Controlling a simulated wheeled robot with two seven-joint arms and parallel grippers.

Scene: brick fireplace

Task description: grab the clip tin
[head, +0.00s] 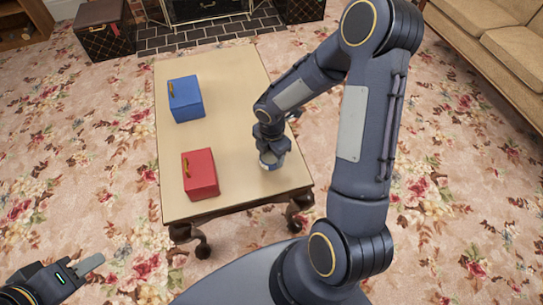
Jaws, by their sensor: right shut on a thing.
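The clip tin (268,160) is a small light-coloured thing at the right side of the low table, mostly hidden by my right gripper. My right gripper (270,157) points down over the table's right part and is shut on the tin. I cannot tell whether the tin touches the tabletop. My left gripper (92,265) is at the lower left, over the carpet and away from the table.
The wooden table (225,108) holds a blue box (187,101) at the far left and a red box (201,175) at the near left. The tabletop between them is bare. A sofa (497,45) stands at the right, a fireplace (205,12) and brown trunks (105,30) at the back.

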